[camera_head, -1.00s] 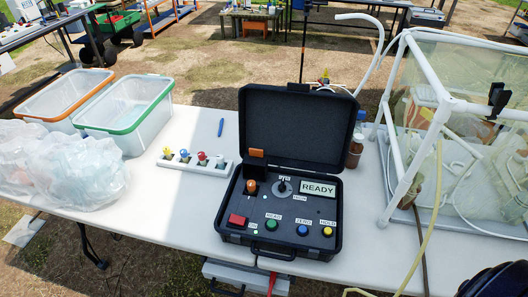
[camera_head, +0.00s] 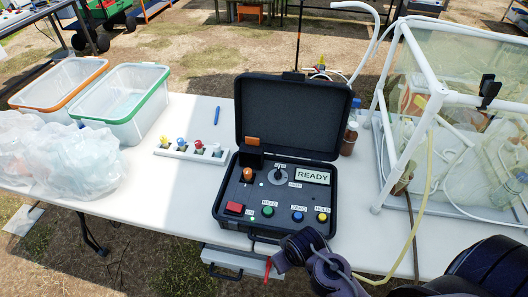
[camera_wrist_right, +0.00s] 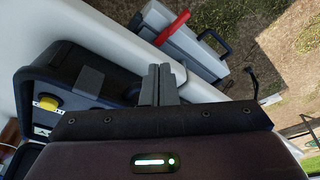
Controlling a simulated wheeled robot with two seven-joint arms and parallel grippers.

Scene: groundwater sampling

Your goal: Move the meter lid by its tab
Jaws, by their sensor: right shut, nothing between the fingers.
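The black meter case (camera_head: 280,205) stands on the white table with its large cover (camera_head: 293,115) raised. Its display reads READY. A small dark lid (camera_head: 250,158) stands up at the panel's back left, with an orange tab (camera_head: 252,141) at its top. An orange-topped piece (camera_head: 247,174) sits in front of it. My right gripper (camera_head: 278,262) is low, beyond the table's front edge and in front of the case, well apart from the tab. In the right wrist view its fingers (camera_wrist_right: 160,75) are shut and empty, beside the case. My left gripper is out of view.
A strip of coloured-top pieces (camera_head: 193,152), a blue pen (camera_head: 217,115) and two bins (camera_head: 127,105) are to the left. A white-framed clear enclosure (camera_head: 400,150) stands right. A grey box (camera_head: 225,262) with a handle is below the table edge.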

